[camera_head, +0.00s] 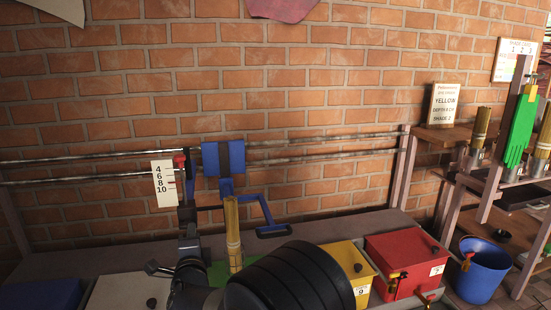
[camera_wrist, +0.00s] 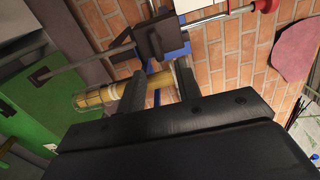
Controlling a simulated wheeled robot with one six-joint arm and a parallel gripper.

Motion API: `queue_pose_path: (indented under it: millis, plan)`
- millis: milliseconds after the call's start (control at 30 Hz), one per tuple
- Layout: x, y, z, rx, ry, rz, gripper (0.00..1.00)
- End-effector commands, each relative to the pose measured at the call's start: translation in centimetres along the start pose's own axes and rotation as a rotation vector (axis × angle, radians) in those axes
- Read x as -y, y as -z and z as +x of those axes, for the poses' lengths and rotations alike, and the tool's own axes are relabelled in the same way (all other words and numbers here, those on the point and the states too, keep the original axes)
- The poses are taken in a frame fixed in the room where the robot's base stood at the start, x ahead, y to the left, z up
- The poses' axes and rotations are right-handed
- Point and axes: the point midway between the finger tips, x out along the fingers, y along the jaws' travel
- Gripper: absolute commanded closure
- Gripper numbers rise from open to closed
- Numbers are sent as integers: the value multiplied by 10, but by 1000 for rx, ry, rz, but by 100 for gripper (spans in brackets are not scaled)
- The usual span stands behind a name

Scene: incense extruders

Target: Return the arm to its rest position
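My arm (camera_head: 285,285) is black and fills the bottom centre of the head view, in front of the bench. My gripper (camera_wrist: 159,68) shows in the wrist view with its two dark fingers apart. A yellow bundle of sticks with a pale band (camera_wrist: 110,96) passes behind the fingers in that view and shows in the gap; I see no grip on it. In the head view this bundle (camera_head: 232,225) stands upright below a blue carriage (camera_head: 210,158) on the rails. The arm hides its lower end, and the fingers are hard to make out in the head view.
A yellow box (camera_head: 345,257) and a red box (camera_head: 400,255) with taps stand right of my arm. A scale plate (camera_head: 163,185) and a blue handle (camera_head: 270,230) are close by. A blue bucket (camera_head: 482,268) and a shelf with more bundles (camera_head: 480,128) stand farther right.

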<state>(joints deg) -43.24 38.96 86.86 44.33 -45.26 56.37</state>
Motion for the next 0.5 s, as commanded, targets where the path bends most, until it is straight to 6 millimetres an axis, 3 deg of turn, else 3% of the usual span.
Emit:
queue_pose_path:
  millis: [267,500]
  plan:
    - [-2,1,45,-1,1,0,67]
    - [5,0,45,1,0,-180,67]
